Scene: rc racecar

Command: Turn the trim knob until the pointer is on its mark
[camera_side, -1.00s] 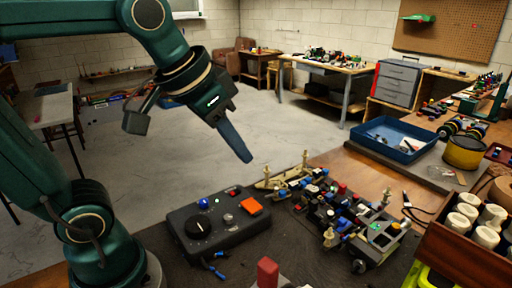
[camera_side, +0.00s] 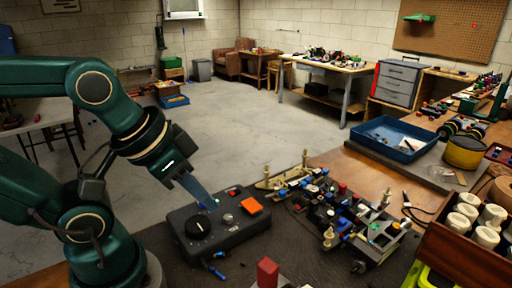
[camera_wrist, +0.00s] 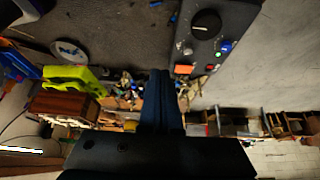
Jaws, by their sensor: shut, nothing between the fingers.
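The trim knob is a large round black knob (camera_side: 198,229) with a short white pointer line, at the left end of a black control box (camera_side: 236,238). In the wrist view the knob (camera_wrist: 207,22) lies at the upper right, with its pointer line aimed toward the left. I cannot make out its mark. My gripper (camera_side: 211,205) is shut and empty, its fingertips above or behind the box's far edge by a blue button; I cannot tell if they touch. In the wrist view the fingers (camera_wrist: 160,75) point left of the box.
An orange square (camera_side: 250,205) and a small grey knob (camera_side: 228,218) sit on the box. The racecar chassis (camera_side: 345,215) stands right of it. A red block (camera_side: 267,270) is in front. Blue cable ends (camera_side: 215,270) lie before the box.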

